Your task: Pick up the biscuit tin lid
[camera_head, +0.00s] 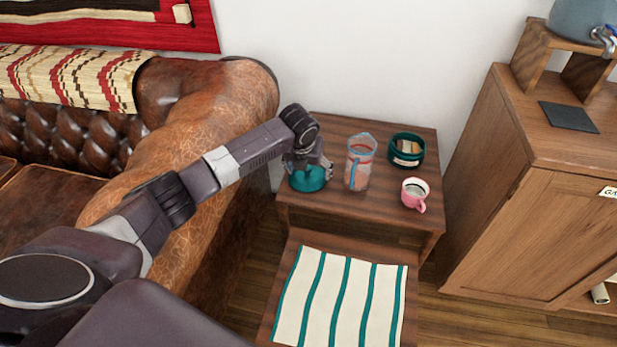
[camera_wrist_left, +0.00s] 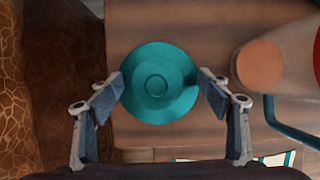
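The biscuit tin lid (camera_head: 308,181) is a round teal disc with a raised knob, at the left side of the small wooden side table (camera_head: 345,126). In the left wrist view the lid (camera_wrist_left: 157,108) lies between the fingers, seen from above. My left gripper (camera_head: 309,170) is over the lid with its fingers spread. In that wrist view the fingertips of the left gripper (camera_wrist_left: 160,75) are at the lid's two opposite edges; whether they press on it is unclear. The teal tin (camera_head: 406,161) stands open at the table's back right, with pale contents. My right gripper is not in view.
A clear jug (camera_head: 358,170) with blue and red trim stands close right of the lid. A pink mug (camera_head: 415,194) is at the right. A leather sofa arm (camera_head: 225,90) borders the left, and a wooden cabinet (camera_head: 530,220) the right. A striped cloth (camera_head: 340,300) covers the lower step.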

